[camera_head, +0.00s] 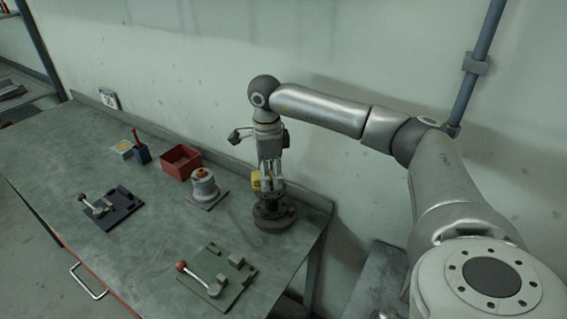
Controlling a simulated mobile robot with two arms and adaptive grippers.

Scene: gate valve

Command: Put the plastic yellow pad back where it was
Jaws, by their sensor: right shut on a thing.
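The yellow plastic pad (257,181) shows between the fingers of my right gripper (268,182). The gripper points straight down and is shut on the pad. Pad and fingers are just above a dark round flanged valve body (272,213) at the right end of the workbench. I cannot tell whether the pad touches the valve's top, since the fingers partly hide it. My right arm reaches in from the right. My left gripper is not in view.
On the grey-green bench (130,244) stand a pale round fitting with an orange top (203,185), a red bin (181,161), a blue holder (141,153), a dark lever fixture (110,207) and a green plate with a red-knobbed lever (215,277). A wall stands close behind.

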